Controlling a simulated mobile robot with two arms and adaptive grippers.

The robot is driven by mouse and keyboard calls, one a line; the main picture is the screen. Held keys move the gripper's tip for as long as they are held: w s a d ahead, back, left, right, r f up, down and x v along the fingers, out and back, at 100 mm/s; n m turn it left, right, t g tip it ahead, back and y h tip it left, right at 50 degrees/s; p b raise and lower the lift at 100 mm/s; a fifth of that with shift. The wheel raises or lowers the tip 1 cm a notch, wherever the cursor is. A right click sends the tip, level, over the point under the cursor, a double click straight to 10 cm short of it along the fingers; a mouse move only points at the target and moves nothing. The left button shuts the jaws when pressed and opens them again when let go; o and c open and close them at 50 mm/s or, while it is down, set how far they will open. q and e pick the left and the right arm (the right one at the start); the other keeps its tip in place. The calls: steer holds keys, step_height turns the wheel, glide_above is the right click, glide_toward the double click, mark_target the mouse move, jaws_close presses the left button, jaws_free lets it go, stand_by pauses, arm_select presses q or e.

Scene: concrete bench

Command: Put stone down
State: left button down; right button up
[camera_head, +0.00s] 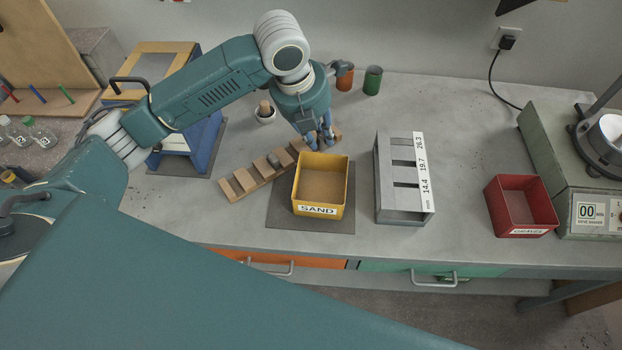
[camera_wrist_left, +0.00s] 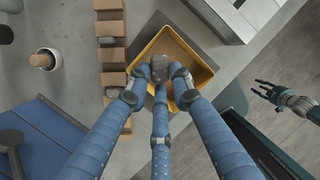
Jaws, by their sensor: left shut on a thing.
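My left gripper (camera_head: 318,142) points down just behind the yellow box labelled SAND (camera_head: 320,210). The held stone is hidden in the head view. A wooden slotted rack (camera_head: 243,180) lies diagonally behind and left of the box, with a grey stone (camera_head: 273,160) in one slot. My right gripper (camera_wrist_left: 270,92) shows in the left wrist view, fingers spread and empty.
A grey slotted gauge (camera_head: 388,195) stands right of the box, then a red box (camera_head: 520,208) by a green machine. A white mortar (camera_head: 265,115) and two small cups (camera_head: 372,80) stand behind. The bench between gauge and red box is clear.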

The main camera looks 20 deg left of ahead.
arm_select(q)
step_height(320, 180, down, 12)
steer(key=shift+r+p, duration=0.1)
steer(key=shift+p, duration=0.85)
step_height(320, 180, down, 4)
steer(key=shift+s+r+p, duration=0.15)
steer(key=shift+r+p, duration=0.1)
steer(key=shift+p, duration=0.1)
steer(key=shift+f, duration=0.3)
arm_select(e)
steer(key=r, duration=0.3)
steer(key=shift+w+a, duration=0.1)
steer(key=shift+w, duration=0.2)
arm_select(q)
steer(key=shift+f, duration=0.2)
steer(key=c, duration=1.5)
jaws_free()
steer(key=shift+c, duration=0.2)
arm_select(e)
steer(key=shift+a, duration=0.1)
